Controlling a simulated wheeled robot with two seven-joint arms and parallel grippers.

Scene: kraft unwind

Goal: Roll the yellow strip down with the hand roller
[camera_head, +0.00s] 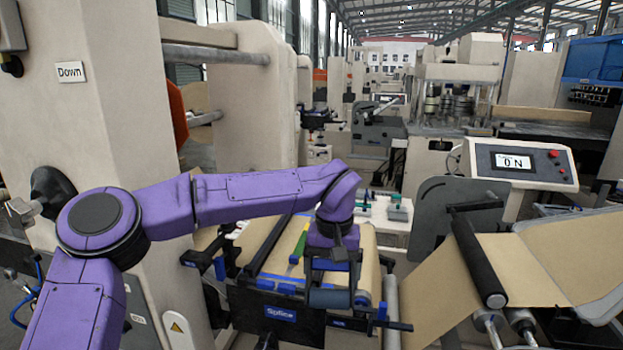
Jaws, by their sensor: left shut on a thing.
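My left gripper (332,258) points down over the splice table (262,308), which has a blue "Splice" label on its front. It is shut on the hand roller (329,298), a dark grey cylinder hanging near the table's front edge. I cannot tell whether the roller touches the surface. A narrow yellow-green strip (300,243) shows on the table, left of and behind the gripper. The gripper and roller may hide part of it. My right gripper is not in view.
Brown kraft paper (430,290) runs over a black roller (478,262) at the right. A console (520,163) behind it reads "0 N". A beige machine column (95,130) with a "Down" sign stands at the left. Small items sit on a white surface (385,212) behind the table.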

